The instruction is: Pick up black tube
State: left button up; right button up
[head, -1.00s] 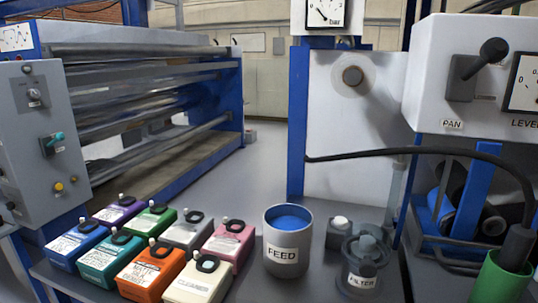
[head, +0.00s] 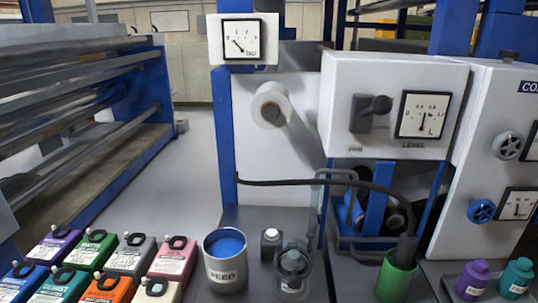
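The black tube (head: 300,183) is a thin hose in the head view. It starts beside the blue post (head: 226,140), runs right across the front of the machine below the level panel, then bends down. Its thicker black end (head: 405,248) stands in the green container (head: 396,280) at the lower right of the middle. The part inside the container is hidden. Neither of my grippers is in view.
A grey FEED can (head: 226,275) with blue contents stands left of a clear filter cup (head: 292,275). Several coloured containers crowd the lower left. A purple bottle (head: 471,281) and a teal bottle (head: 515,279) stand right of the green container. A grey machine box (head: 395,105) overhangs the tube.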

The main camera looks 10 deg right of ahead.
aim_at(405, 248)
jog(key=z, duration=1.4)
